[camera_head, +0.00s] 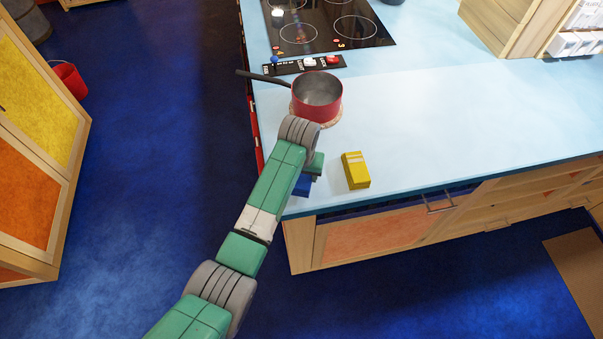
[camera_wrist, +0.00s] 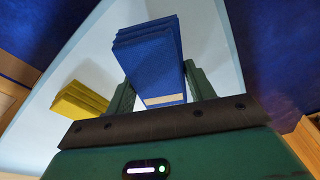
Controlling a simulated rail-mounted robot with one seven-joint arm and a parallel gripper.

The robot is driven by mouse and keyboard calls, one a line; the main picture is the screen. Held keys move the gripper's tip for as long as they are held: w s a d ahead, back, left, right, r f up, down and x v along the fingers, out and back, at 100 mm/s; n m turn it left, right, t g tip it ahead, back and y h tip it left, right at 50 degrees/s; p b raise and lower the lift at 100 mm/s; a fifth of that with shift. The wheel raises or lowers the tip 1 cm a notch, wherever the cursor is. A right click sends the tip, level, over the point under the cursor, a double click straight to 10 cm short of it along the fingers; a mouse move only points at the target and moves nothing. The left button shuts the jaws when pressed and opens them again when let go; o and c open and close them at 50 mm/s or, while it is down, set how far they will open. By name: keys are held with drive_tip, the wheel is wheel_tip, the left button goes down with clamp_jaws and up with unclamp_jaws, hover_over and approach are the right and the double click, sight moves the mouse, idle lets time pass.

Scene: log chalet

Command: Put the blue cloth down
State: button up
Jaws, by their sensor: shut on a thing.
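The blue cloth (camera_wrist: 152,62) is a folded, layered block with a pale band, seen in the wrist view between the two fingers. My gripper (camera_wrist: 160,88) is shut on it. In the head view, a small part of the blue cloth (camera_head: 303,186) shows beside my arm, over or at the counter's near left corner. My gripper (camera_head: 314,165) is mostly hidden there by my arm. I cannot tell whether the cloth touches the light blue counter (camera_head: 430,120).
A folded yellow cloth (camera_head: 355,170) lies right of my gripper. A red pot (camera_head: 317,97) stands on a round mat behind it, its handle pointing left. A black hob (camera_head: 325,25) lies farther back. The counter's middle and right are clear.

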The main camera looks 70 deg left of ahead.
drive_tip(key=shift+f, duration=0.85)
drive_tip(key=o, duration=1)
drive_tip(key=shift+f, duration=0.15)
drive_tip(key=r, duration=0.4)
drive_tip(key=d+r+b, duration=0.1)
drive_tip(key=r, duration=0.3)
drive_tip(key=s+r+b, duration=0.1)
drive_tip(key=r, duration=0.3)
drive_tip(key=shift+d+r, duration=0.15)
drive_tip(key=shift+d, duration=0.05)
